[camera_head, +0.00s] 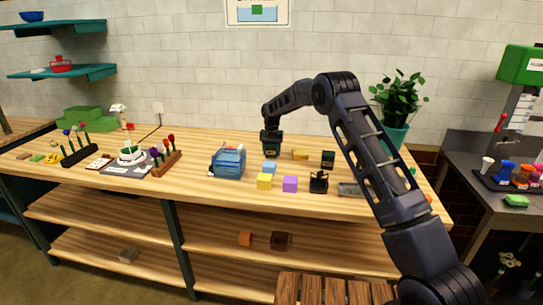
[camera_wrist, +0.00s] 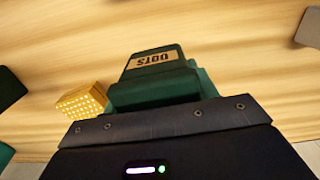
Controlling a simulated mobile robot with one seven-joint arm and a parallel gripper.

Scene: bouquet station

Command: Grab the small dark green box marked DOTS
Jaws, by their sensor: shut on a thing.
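The small dark green box (camera_wrist: 152,62) carries a tan label reading DOTS, upside down in the wrist view. It sits between the jaws of my gripper (camera_wrist: 160,95), which is shut on it. In the head view my gripper (camera_head: 271,136) points down at the back of the wooden table, with the dark green box (camera_head: 272,149) under it. I cannot tell whether the box touches the table.
A yellow box (camera_head: 300,154) and another dark green box (camera_head: 328,159) stand to the right. Blue, yellow and purple (camera_head: 290,184) blocks lie in front. A blue container (camera_head: 228,162) is at left. A potted plant (camera_head: 397,105) stands at the back right.

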